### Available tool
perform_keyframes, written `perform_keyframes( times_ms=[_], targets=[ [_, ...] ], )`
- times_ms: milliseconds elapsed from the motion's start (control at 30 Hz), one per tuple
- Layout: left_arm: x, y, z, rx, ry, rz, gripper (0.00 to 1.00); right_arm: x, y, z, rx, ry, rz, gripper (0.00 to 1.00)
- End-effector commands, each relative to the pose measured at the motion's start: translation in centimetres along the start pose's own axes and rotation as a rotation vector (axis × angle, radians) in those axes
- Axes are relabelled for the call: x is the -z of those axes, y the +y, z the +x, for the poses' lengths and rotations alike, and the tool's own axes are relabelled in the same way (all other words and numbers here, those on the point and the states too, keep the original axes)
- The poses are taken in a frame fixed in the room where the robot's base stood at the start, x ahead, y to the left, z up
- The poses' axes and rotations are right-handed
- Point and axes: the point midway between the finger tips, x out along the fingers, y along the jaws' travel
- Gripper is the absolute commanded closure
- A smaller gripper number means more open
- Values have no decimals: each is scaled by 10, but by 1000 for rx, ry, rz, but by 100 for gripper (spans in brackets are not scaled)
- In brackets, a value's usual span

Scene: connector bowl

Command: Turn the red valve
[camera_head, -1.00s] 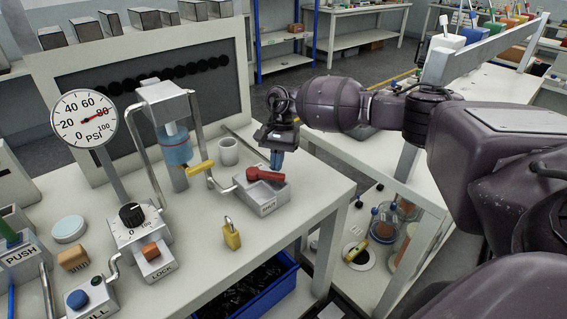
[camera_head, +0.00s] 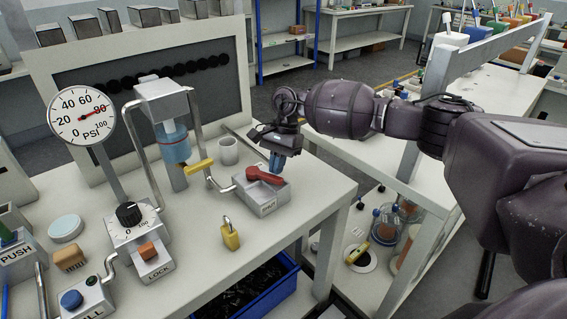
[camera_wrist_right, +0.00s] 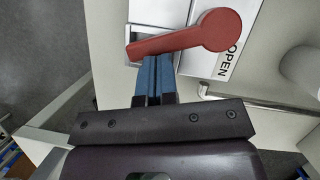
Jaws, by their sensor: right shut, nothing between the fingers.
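The red valve (camera_head: 265,175) is a lever handle on top of a grey metal block (camera_head: 268,196) with a label on its front, near the right edge of the workbench. In the right wrist view the red handle (camera_wrist_right: 190,36) runs left from its round hub, and the word OPEN shows beside the hub. My right gripper (camera_head: 275,164) is above the block at the handle's far side. Its blue fingers (camera_wrist_right: 153,62) are together and empty, with their tips at or very close to the handle's side near its free end. I cannot tell whether they touch. My left gripper is not in view.
A yellow padlock (camera_head: 230,234) stands in front of the block. A white cup (camera_head: 228,151) and a pipe with a yellow handle (camera_head: 200,166) are to its left. A pressure gauge (camera_head: 82,116) stands farther left. A blue bin (camera_head: 262,294) is under the bench.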

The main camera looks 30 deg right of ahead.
Motion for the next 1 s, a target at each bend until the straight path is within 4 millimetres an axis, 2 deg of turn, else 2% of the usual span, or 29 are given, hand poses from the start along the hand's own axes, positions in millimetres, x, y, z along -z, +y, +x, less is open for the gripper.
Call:
perform_keyframes(
  times_ms=[100,300,1000],
  targets=[
    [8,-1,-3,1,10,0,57,-6,4,0,35,1,86,100],
    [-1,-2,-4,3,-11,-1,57,-13,6,4,80,0,202,100],
    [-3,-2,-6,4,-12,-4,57,-19,8,10,74,1,196,100]
  ],
)
